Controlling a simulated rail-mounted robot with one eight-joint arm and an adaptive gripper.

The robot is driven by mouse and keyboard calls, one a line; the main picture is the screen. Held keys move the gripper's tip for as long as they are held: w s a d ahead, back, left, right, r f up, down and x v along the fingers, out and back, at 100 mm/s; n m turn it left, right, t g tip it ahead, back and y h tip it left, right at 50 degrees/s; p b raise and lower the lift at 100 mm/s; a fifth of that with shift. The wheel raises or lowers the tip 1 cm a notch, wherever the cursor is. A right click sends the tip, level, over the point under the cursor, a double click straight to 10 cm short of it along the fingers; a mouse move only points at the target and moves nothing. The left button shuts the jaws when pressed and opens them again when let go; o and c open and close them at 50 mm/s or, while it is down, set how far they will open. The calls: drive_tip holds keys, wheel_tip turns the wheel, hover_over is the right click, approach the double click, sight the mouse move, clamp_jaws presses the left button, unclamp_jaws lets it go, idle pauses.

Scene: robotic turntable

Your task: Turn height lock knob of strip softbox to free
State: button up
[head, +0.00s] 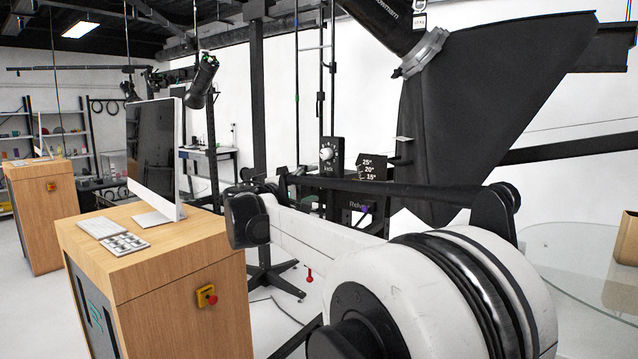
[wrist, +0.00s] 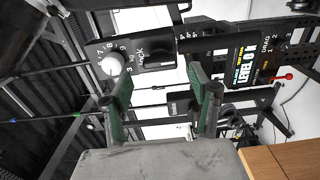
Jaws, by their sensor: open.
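A white round knob (head: 326,153) sits on a black panel (head: 334,168) with lettering near the softbox stand in the head view. The large black softbox (head: 490,110) hangs at the upper right in the head view. My gripper is hidden in the head view.
A black sign with angle numbers (head: 370,168) is right of the knob panel. A lettered "LEVEL" panel (wrist: 240,75) is right of the fingers. A wooden cabinet (head: 165,270) with a monitor (head: 155,150) stands at left; a glass table (head: 575,265) is at right.

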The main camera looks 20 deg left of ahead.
drive_tip(key=v, duration=0.7)
drive_tip(key=shift+w, duration=0.1)
drive_tip(key=s+d+f+m+g+b, duration=0.1)
drive_tip(key=s+d+f+m+g, duration=0.1)
drive_tip(key=d, duration=1.1)
drive_tip(key=s+d+f+m+g+b, duration=0.1)
drive_tip(key=s+d+f+m+g, duration=0.15)
drive_tip(key=d, duration=0.95)
drive_tip(key=s+d+f+m+g+b, duration=0.1)
drive_tip(key=s+d+f+m+g, duration=0.15)
drive_tip(key=d, duration=1.05)
drive_tip(key=s+d+f+m+g+y+b, duration=0.1)
drive_tip(key=s+d+f+m, duration=0.1)
drive_tip(key=s+d+f, duration=0.4)
drive_tip(key=s+d+f+m+g+y, duration=0.1)
drive_tip(key=s+d+f+g, duration=0.15)
drive_tip(key=s+d, duration=0.55)
drive_tip(key=s+d+f+m+y+b, duration=0.1)
drive_tip(key=s+f+m, duration=0.1)
drive_tip(key=s+f, duration=0.4)
drive_tip(key=s+d+f+m+y, duration=0.1)
drive_tip(key=s+d+f+m, duration=0.1)
drive_tip(key=s+f, duration=0.5)
drive_tip(key=shift+s+d+m+y+b, duration=0.35)
drive_tip(key=shift+s+m, duration=0.25)
drive_tip(key=shift+s, duration=0.85)
